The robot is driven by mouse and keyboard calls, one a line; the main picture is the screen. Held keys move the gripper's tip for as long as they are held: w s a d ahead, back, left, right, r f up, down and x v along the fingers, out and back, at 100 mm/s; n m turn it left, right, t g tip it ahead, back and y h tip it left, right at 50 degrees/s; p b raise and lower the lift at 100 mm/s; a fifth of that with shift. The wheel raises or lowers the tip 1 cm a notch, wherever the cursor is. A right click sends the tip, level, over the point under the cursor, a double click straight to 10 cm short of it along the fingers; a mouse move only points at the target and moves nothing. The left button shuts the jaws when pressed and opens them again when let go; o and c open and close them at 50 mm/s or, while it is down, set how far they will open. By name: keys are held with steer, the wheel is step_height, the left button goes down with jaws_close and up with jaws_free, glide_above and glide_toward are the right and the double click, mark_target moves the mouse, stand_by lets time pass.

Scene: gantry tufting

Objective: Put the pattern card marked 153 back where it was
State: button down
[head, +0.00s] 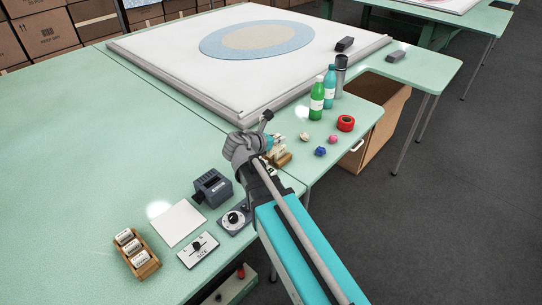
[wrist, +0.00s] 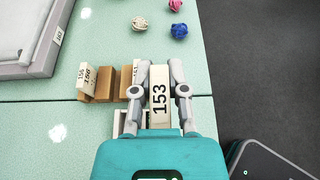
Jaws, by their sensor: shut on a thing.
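The pattern card marked 153 (wrist: 159,100) is a cream tile between the two fingers of my gripper (wrist: 160,68) in the wrist view. My gripper is shut on it. In the head view my gripper (head: 267,141) is over the front table beside a wooden rack (head: 283,160), and the card is hard to make out there. The rack (wrist: 104,84) also shows just left of my fingers in the wrist view, with a card marked 156 (wrist: 87,78) and another partly hidden card. My fingers hide part of the rack, so I cannot tell whether card 153 touches it.
Another wooden rack (head: 147,267) with several cards stands at the front left. Bottles (head: 317,98), red tape (head: 346,123) and small yarn balls (head: 320,151) stand beyond my gripper.

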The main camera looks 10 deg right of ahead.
steer(key=shift+d, duration=0.1)
steer(key=w+f+b, duration=0.3)
steer(key=w, duration=0.1)
steer(key=w+f+b, duration=0.3)
steer(key=w, duration=0.1)
steer(key=w+d+f+b, duration=0.1)
steer(key=w+f+b, duration=0.2)
steer(key=w, duration=0.2)
steer(key=shift+w, duration=0.1)
stand_by(0.4)
steer(key=shift+f, duration=0.1)
steer(key=shift+w+d+f+b, duration=0.1)
steer(key=shift+w+f+b, duration=0.3)
steer(key=shift+f+b, duration=1.55)
steer(key=shift+b, duration=0.05)
steer(key=shift+f, duration=0.1)
steer(key=c, duration=0.7)
jaws_free()
